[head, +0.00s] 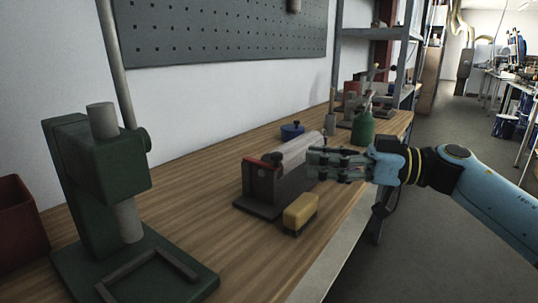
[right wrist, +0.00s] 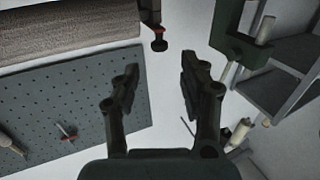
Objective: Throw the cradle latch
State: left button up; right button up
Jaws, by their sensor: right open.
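The cradle (head: 273,190) is a grey block on a dark base plate on the wooden bench, in the middle of the head view. A pale cylinder (head: 300,147) lies along its top. A red bar with a dark knob (head: 263,161), apparently the latch, sits at its near left end. In the right wrist view a red part with a dark knob (right wrist: 158,44) shows beyond my fingertips, beside the cylinder (right wrist: 70,30). My right gripper (head: 316,162) is open and empty at the cradle's right side; its fingers spread apart in the wrist view (right wrist: 159,68). My left gripper is out of view.
A yellow-topped block (head: 300,210) stands in front of the cradle. A green press (head: 98,165) stands at the left, by a red bin (head: 18,222). Bare bench (head: 190,195) lies between press and cradle.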

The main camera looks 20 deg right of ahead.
aim_at(274, 153)
jog(key=x, duration=0.8)
jog(key=shift+f, duration=0.1)
grip_shut()
jog(key=shift+w, duration=0.1)
jog(key=shift+w+a+f, duration=0.1)
jog(key=shift+a, duration=0.05)
dwell(0.4)
